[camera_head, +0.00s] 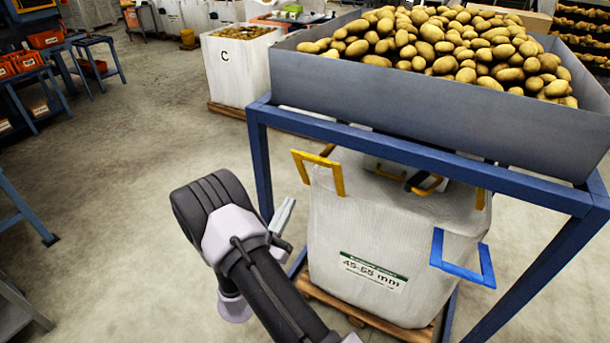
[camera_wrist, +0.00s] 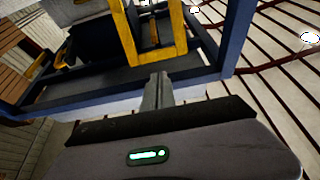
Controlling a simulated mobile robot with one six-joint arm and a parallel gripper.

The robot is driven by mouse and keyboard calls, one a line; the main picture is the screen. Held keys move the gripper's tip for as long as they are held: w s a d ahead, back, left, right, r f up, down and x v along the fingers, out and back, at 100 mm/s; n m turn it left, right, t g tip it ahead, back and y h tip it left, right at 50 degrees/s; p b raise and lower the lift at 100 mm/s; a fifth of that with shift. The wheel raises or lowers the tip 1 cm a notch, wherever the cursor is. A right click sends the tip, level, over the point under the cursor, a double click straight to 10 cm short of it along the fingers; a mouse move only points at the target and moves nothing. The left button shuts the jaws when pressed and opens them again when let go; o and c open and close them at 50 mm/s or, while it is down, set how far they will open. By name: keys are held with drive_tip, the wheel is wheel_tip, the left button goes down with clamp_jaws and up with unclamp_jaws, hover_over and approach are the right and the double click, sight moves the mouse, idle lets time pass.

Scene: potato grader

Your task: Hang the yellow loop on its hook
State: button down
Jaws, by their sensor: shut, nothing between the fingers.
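A yellow loop (camera_head: 318,172) stands up at the left corner of the white bulk bag (camera_head: 335,215) under the blue frame. My gripper (camera_head: 290,201) is to the left of the bag, below and left of that loop, and apart from it in the head view. In the wrist view a yellow loop (camera_wrist: 150,57) is just beyond the closed fingertips (camera_wrist: 160,76); I cannot tell whether they touch. The gripper is shut and empty. I cannot make out the loop's hook in either view.
A blue loop (camera_head: 485,265) sticks out at the bag's right corner.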

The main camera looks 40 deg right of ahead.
sight(313, 160)
drive_tip(key=x, duration=1.2)
drive_tip(key=shift+d, duration=0.1)
drive_tip(key=shift+s+r, duration=0.1)
